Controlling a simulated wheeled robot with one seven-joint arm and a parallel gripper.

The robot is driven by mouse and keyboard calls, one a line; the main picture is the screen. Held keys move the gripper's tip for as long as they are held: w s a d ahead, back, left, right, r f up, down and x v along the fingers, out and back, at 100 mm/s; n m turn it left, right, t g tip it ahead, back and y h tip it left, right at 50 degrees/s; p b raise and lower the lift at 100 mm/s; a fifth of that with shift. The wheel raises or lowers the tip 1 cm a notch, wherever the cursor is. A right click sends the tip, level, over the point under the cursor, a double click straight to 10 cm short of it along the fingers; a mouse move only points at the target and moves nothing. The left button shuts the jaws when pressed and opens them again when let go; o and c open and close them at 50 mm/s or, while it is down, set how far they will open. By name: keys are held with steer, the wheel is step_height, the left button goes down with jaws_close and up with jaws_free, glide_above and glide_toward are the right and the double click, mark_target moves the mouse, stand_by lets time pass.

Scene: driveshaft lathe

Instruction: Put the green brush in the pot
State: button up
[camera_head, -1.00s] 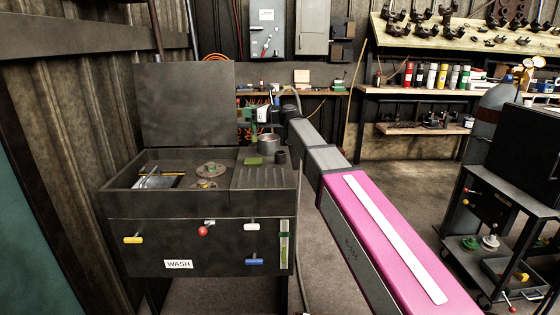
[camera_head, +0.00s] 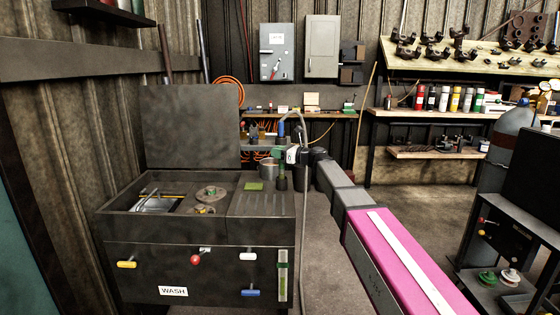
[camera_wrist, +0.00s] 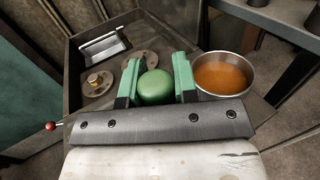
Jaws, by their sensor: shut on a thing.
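My gripper (camera_head: 280,150) is shut on the green brush (camera_wrist: 155,87), whose round green top shows between the green fingers in the wrist view. In the head view the brush (camera_head: 281,168) hangs below the fingers, in line with a dark cup. I cannot tell whether its lower end is in the cup or behind it. The metal pot (camera_head: 267,168) stands just left of the brush in the head view. In the wrist view the pot (camera_wrist: 222,72) is open, holds orange liquid, and lies right of my gripper.
The dark cup (camera_head: 281,184) and a green pad (camera_head: 254,186) sit on the ribbed top of the wash station (camera_head: 120,218). Its open basin holds a metal tray (camera_head: 157,202) and round parts. The raised lid (camera_head: 190,125) stands behind. Open floor lies to the right.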

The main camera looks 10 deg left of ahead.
mark_target(282, 164)
steer(key=shift+f, duration=1.75)
steer(key=o, duration=0.9)
steer(key=shift+f, duration=0.1)
